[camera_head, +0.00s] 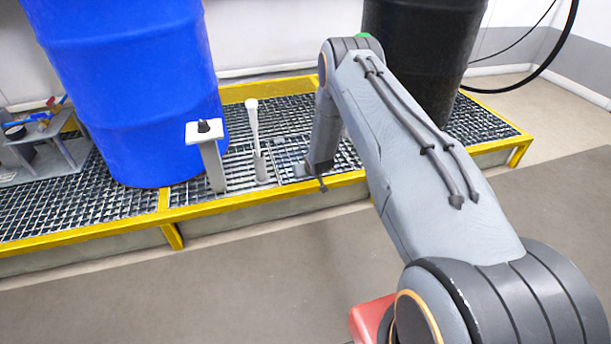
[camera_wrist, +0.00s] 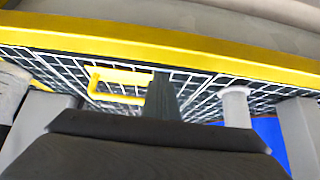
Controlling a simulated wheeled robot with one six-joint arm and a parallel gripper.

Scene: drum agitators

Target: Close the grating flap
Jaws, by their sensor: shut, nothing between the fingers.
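The grating flap (camera_wrist: 135,92) is a section of the metal grating with a yellow handle (camera_wrist: 118,76), left of my fingers in the wrist view. In the head view a grating panel with pale edges (camera_head: 290,148) lies between the two drums, partly hidden by my arm. The flap looks close to level with the grating around it, but I cannot tell if it is flush. My gripper (camera_head: 320,184) points down low over the platform's front part; its dark fingers (camera_wrist: 161,94) are shut and empty beside the handle. I cannot tell whether they touch the flap.
A blue drum (camera_head: 140,90) stands left and a black drum (camera_head: 420,60) right on the yellow-edged platform (camera_head: 110,236). A grey post with a black knob (camera_head: 204,127) and a white upright lever (camera_head: 253,125) stand left of my gripper. The floor in front is clear.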

